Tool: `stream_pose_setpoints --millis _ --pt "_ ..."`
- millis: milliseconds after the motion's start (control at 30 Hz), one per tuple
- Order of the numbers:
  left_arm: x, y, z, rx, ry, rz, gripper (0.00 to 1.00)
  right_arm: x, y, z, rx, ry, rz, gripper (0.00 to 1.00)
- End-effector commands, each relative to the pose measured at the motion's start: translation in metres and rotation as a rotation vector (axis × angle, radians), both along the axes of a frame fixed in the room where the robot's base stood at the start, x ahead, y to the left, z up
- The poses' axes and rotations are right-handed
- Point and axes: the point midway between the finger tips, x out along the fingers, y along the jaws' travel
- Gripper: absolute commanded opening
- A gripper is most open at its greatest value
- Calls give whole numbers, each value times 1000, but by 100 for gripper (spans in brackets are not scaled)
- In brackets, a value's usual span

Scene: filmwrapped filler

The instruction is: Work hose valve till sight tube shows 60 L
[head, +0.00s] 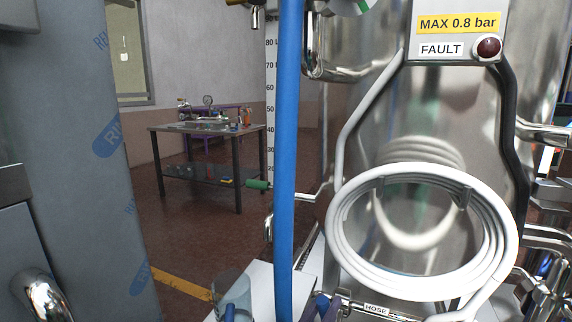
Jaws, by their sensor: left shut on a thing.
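The sight tube's scale (270,100) stands upright left of centre, with marks from about 20 to 80 L and above. A blue hose (287,150) hangs in front of it, and I cannot see a liquid level. The hose valve, by the HOSE label (376,309), is at the bottom edge and mostly cut off. My left gripper (326,305) shows only as dark blue and grey parts at the bottom edge, beside that label. It is shut on what seems to be the valve's handle; the grip itself is largely hidden. My right gripper is not in view.
A shiny steel tank (350,130) fills the right, with a coiled white hose (345,240) and a box (455,35) with a red lamp marked FAULT. A film-wrapped grey cabinet (75,150) blocks the left. A workbench (207,129) stands behind, with open floor before it.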

Motion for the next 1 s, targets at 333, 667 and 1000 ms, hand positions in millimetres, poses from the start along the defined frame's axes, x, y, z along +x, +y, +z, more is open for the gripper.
stream_pose_setpoints --millis 333,667,1000 --pt "8 23 -16 -311 102 2 0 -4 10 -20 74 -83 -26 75" --pt "13 40 -35 -612 200 3 0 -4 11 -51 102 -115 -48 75" --pt "17 51 -54 -892 292 3 0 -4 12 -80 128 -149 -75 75"
